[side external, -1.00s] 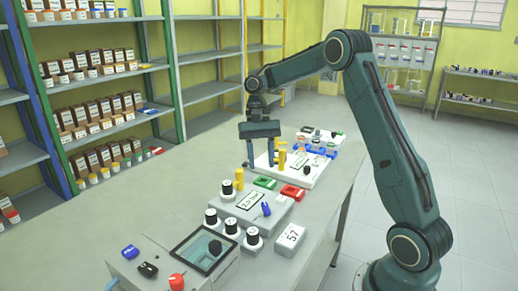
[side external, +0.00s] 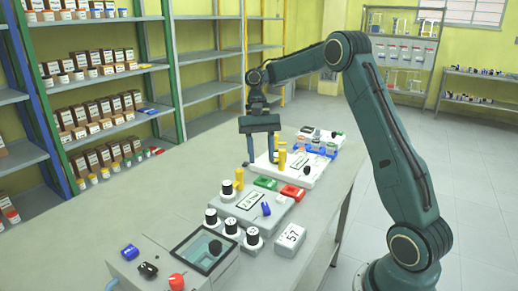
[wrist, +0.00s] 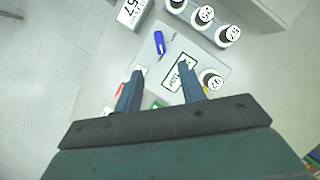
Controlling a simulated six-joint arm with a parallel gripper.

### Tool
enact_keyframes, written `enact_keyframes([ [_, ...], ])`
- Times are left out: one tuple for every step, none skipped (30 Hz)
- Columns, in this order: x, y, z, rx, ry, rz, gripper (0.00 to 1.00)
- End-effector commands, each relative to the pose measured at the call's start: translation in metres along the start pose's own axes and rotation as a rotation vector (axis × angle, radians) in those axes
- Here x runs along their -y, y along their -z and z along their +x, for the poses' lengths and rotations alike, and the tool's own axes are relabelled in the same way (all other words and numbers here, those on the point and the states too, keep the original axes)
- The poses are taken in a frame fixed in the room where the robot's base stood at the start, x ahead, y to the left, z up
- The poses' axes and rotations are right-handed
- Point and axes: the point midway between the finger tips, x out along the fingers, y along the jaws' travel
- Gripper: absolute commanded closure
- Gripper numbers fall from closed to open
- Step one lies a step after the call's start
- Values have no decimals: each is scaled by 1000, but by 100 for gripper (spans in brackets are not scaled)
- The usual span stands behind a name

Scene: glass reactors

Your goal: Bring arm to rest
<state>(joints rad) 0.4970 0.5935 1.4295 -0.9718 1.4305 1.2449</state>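My gripper (side external: 261,150) hangs at the end of my arm above the workbench, fingers pointing down. In the wrist view my gripper (wrist: 158,78) shows its two blue fingers spread apart, with nothing between them but the bench and devices below. The gripper is open and empty. In the side view it is behind the grey device with the label plate (side external: 250,203), near the yellow cylinders (side external: 282,160). I cannot tell its exact height above the bench.
Black-capped bottles (side external: 231,227) and a white box marked 57 (side external: 290,237) stand on the workbench (side external: 150,215). Green (side external: 265,183) and red (side external: 292,192) pieces lie near the label device. A white board (side external: 305,170) sits behind. The bench's left side is clear.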

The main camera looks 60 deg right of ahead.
Motion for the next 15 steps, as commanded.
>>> enact_keyframes([
  [2, -4, -2, -5, 2, -6, 60],
  [3, -6, -3, -9, 4, -9, 60],
  [4, -10, -5, -15, 7, -17, 60],
  [6, -13, -6, -20, 10, -25, 60],
  [7, -17, -8, -26, 14, -31, 60],
  [9, -23, -11, -35, 19, -43, 60],
  [11, -28, -13, -42, 22, -53, 60],
  [13, -33, -15, -50, 26, -64, 60],
  [16, -41, -17, -62, 33, -79, 60],
  [17, -47, -20, -73, 38, -92, 60],
  [19, -53, -21, -83, 42, -105, 60],
  [21, -62, -24, -98, 48, -122, 60],
  [23, -69, -26, -109, 54, -137, 60],
  [24, -75, -27, -121, 58, -150, 60],
  [26, -84, -29, -137, 63, -170, 60],
])
